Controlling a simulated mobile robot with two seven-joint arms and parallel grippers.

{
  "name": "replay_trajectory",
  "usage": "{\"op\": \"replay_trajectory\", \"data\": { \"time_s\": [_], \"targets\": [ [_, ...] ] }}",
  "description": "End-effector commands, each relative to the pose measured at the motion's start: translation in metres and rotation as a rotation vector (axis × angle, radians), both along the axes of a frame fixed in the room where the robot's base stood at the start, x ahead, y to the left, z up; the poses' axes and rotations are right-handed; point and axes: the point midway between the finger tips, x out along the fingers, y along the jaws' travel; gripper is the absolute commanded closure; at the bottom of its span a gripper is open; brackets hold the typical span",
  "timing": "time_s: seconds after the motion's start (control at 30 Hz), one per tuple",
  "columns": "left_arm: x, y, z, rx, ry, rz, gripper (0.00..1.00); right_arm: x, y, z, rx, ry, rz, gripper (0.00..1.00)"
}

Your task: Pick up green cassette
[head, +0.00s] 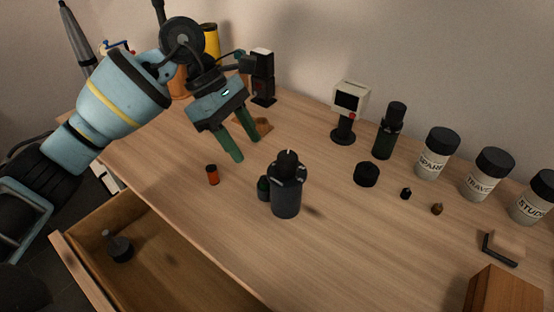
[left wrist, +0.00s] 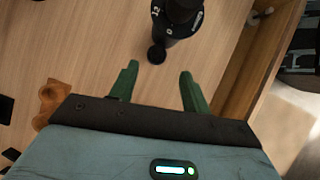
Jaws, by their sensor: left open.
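The small dark green cylinder, which looks like the green cassette (head: 263,188), stands on the table close against the left side of a black bottle (head: 286,194). In the left wrist view a small dark cylinder (left wrist: 157,54) beside the bottle (left wrist: 181,14) appears to be the same cassette, just beyond the fingertips. My left gripper (head: 247,148) is open and empty, with green fingers pointing down above the table, behind the cassette in the head view. It also shows in the left wrist view (left wrist: 159,72). My right gripper is not in view.
A red-orange cylinder (head: 213,175) stands left of the cassette. An open drawer (head: 165,277) at the front holds a dark knobbed object (head: 119,248). A black lid (head: 367,174), a green-black bottle (head: 387,132) and labelled jars (head: 437,155) stand to the right.

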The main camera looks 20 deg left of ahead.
Motion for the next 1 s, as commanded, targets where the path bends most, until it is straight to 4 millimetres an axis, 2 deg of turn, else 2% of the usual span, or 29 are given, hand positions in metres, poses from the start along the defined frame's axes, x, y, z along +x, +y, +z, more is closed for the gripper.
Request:
{"op": "replay_trajectory", "data": {
  "time_s": [0.33, 0.53, 0.83, 1.0],
  "targets": [
    [-0.001, -0.002, -0.003, -0.002, 0.001, 0.000, 0.53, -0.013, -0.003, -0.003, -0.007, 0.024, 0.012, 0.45],
    [-0.002, -0.011, -0.020, -0.002, 0.001, 0.000, 0.53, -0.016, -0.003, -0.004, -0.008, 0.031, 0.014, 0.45],
    [-0.003, -0.015, -0.030, -0.002, 0.002, -0.001, 0.53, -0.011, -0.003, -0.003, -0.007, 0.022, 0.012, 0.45],
    [-0.005, -0.022, -0.050, -0.003, 0.003, -0.001, 0.53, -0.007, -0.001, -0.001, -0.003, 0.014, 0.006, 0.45]
  ]
}}
